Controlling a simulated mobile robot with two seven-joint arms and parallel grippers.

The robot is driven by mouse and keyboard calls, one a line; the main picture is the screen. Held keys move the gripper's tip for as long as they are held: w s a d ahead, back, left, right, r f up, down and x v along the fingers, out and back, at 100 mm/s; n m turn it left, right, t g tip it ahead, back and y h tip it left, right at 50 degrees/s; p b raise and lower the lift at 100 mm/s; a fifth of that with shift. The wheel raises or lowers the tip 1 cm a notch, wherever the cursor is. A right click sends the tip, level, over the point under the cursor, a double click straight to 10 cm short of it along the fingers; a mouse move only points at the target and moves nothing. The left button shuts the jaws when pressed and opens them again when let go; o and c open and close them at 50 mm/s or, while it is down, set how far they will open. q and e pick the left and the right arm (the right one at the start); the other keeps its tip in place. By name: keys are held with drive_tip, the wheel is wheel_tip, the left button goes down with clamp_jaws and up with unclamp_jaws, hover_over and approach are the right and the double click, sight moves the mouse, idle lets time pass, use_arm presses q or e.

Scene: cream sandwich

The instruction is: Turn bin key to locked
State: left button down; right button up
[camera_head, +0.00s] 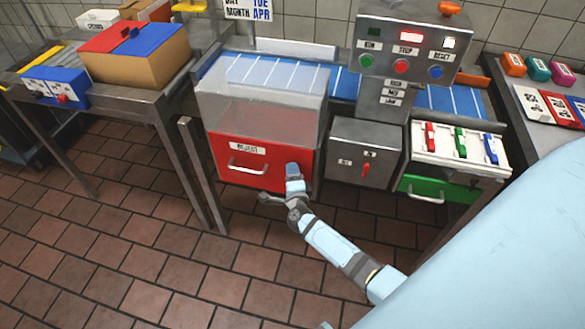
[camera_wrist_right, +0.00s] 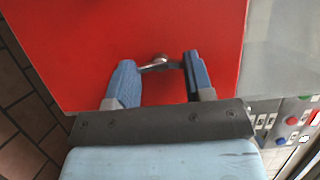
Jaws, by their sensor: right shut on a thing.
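The red bin (camera_head: 222,160) has a bar handle (camera_head: 248,165) and a label on its front. My right gripper (camera_head: 293,168) is at the right side of that front. The right wrist view shows its two blue fingers (camera_wrist_right: 161,68) on either side of a small metal key (camera_wrist_right: 158,65) on the red face (camera_wrist_right: 90,45). The gripper is shut on this key. The key's bar lies across from finger to finger. The gripper hides the key in the head view, and I cannot read any lock marking. My left gripper is not in view.
A grey box (camera_head: 345,150) with a red switch (camera_head: 366,170) stands right of the bin, below the button panel (camera_head: 405,45). A green drawer (camera_head: 455,190) is further right. A table leg (camera_head: 200,170) stands close left. The tiled floor (camera_head: 120,250) in front is clear.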

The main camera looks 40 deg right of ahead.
drive_tip(key=o, duration=0.9)
drive_tip(key=v, duration=0.7)
drive_tip(key=shift+s+a, duration=0.1)
drive_tip(key=shift+s, duration=0.15)
